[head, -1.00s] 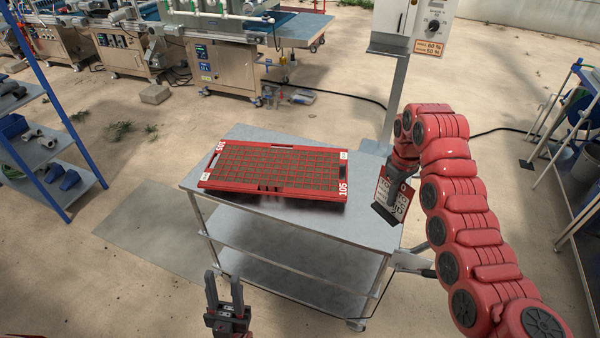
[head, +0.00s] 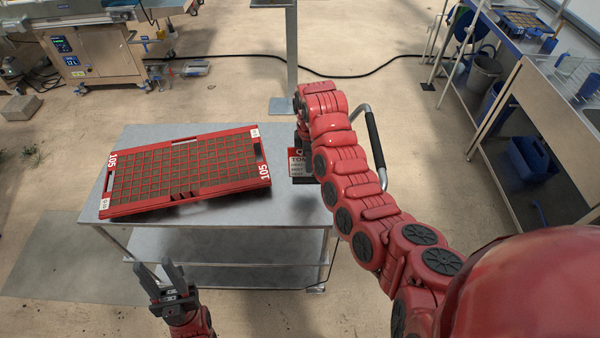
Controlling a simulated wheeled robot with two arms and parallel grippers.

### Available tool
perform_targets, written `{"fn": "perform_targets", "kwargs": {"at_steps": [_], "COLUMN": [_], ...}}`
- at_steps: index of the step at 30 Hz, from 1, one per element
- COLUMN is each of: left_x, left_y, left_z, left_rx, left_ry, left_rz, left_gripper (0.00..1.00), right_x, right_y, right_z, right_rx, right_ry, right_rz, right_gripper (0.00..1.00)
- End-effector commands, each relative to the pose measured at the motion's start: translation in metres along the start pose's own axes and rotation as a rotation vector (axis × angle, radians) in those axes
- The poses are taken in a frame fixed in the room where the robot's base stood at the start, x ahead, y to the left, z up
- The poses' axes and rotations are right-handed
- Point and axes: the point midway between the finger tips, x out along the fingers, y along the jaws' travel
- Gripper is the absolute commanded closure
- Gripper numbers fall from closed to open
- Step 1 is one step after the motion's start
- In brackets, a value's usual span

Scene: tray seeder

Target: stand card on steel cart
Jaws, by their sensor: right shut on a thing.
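The card (head: 297,164) is red and white with print, and a dark strip shows along its lower edge. My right gripper (head: 303,143) is shut on the card, which looks upright at the right side of the steel cart's top (head: 230,212). I cannot tell whether its lower edge touches the top. My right arm hides part of the card and the gripper's fingers. My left gripper (head: 161,282) is open and empty in front of the cart's lower shelf.
A red seed tray (head: 262,172) marked 105, with a grid of brown cells, lies on the left and middle of the cart top. A black cart handle (head: 375,140) rises behind my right arm. Bare metal shows in front of the tray. A pole (head: 291,50) stands behind.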

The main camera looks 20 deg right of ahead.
Motion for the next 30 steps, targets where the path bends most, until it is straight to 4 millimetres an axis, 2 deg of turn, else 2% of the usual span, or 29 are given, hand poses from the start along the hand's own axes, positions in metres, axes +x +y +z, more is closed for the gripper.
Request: {"fn": "perform_targets", "kwargs": {"at_steps": [3,16,27,28,30], "left_x": [0.009,0.024,0.021,0.022,0.022], "left_y": [0.000,-0.001,-0.001,-0.001,-0.001], "left_z": [-0.002,-0.004,-0.004,-0.004,-0.004], "left_rx": [0.000,0.000,0.000,0.000,0.000], "left_ry": [0.001,0.001,0.001,0.001,0.001], "left_rz": [0.000,0.000,0.000,0.000,0.000], "left_gripper": [0.60,0.60,0.60,0.60,0.60], "right_x": [0.014,0.058,0.065,0.064,0.064], "right_y": [0.000,0.000,0.000,0.000,0.000], "right_z": [0.001,0.001,0.001,0.001,0.001], "right_rx": [0.001,0.001,0.002,0.002,0.002], "right_ry": [-0.002,-0.002,0.000,0.000,0.000], "right_rz": [-0.002,-0.002,0.001,0.001,0.001], "right_gripper": [1.00,1.00,1.00,0.90,0.78]}}
